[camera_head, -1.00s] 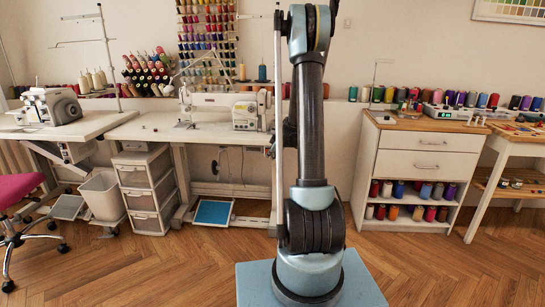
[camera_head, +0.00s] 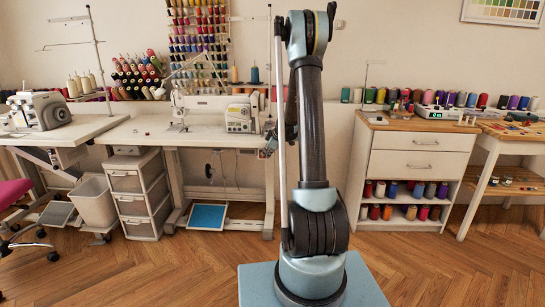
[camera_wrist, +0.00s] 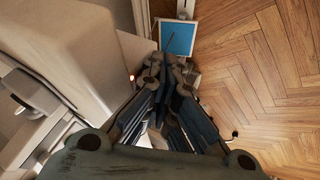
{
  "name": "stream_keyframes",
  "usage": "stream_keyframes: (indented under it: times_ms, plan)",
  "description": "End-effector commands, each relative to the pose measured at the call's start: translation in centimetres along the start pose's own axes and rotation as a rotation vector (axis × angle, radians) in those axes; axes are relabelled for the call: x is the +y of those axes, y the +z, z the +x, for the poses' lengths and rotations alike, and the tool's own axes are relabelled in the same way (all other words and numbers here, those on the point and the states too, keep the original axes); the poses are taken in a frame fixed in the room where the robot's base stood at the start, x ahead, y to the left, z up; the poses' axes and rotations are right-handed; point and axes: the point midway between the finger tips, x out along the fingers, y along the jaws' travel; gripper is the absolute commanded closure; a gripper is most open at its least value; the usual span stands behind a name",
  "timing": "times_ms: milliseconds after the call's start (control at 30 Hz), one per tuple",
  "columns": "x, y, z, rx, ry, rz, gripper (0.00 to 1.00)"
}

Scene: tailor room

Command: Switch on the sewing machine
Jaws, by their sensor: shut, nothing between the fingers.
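The white sewing machine (camera_head: 212,112) stands on its white table left of my arm in the head view. In the wrist view its pale body (camera_wrist: 70,45) fills the upper left, with a round wheel-like part (camera_wrist: 32,90) at the left edge. My gripper (camera_wrist: 166,66) is shut and empty, close to the machine's right end.
A blue pedal (camera_head: 208,216) lies on the floor under the table; it also shows in the wrist view (camera_wrist: 178,38). White drawers (camera_head: 139,194) and a bin (camera_head: 95,202) stand left of it. A wooden-topped cabinet (camera_head: 415,163) is on the right. The wooden floor between is clear.

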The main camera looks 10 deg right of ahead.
Motion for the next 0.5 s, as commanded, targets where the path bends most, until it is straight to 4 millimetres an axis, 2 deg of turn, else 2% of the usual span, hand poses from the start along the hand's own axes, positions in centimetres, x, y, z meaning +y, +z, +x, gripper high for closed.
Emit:
stream_keyframes:
  times_ms: [500]
  plan:
    - [0.10, -0.64, -0.65, 0.001, 0.001, -0.003, 1.00]
